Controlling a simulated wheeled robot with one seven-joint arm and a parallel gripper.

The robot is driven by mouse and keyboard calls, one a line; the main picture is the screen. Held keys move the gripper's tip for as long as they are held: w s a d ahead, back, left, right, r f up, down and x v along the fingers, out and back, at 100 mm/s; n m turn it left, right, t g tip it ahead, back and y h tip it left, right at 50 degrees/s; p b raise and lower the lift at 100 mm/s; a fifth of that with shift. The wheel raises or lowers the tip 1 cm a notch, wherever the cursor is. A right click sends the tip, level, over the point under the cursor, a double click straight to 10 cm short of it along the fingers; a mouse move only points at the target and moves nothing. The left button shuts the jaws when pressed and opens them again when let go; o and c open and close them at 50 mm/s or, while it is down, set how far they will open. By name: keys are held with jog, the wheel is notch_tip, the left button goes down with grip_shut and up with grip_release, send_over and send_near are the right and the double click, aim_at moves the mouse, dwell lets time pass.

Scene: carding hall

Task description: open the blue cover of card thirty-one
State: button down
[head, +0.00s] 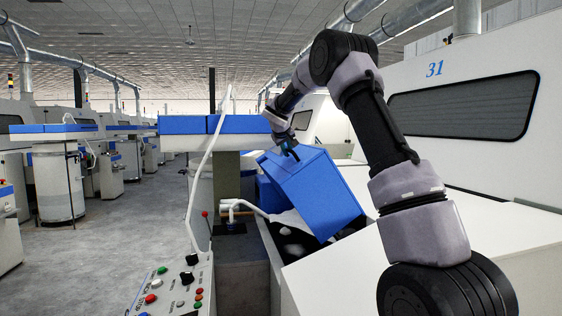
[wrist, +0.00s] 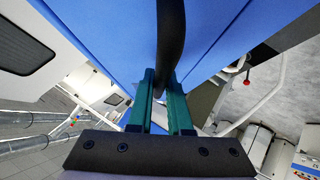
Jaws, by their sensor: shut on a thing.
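The blue cover (head: 318,190) stands tilted up on the white machine marked 31 (head: 434,69). Beneath its raised edge a dark opening (head: 292,240) with white fibre shows. My gripper (head: 287,152) is at the cover's upper edge, shut on its black handle. In the wrist view the teal fingers of my gripper (wrist: 162,88) stand on both sides of the dark curved handle (wrist: 171,35). The blue cover (wrist: 105,38) fills much of the upper part of that view. The far end of the handle is hidden there.
A control panel (head: 175,290) with coloured buttons stands at the lower left of the machine. A white pipe (head: 240,205) and a thin hose (head: 207,150) are left of the cover. The grey floor aisle (head: 110,240) is clear at left.

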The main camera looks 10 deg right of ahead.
jog(key=shift+d+r, duration=0.3)
jog(key=shift+d, duration=0.05)
jog(key=c, duration=0.8)
grip_release()
jog(key=shift+c, duration=0.2)
jog(key=v, duration=1)
jog(key=shift+s+r, duration=0.25)
jog(key=shift+a, duration=0.15)
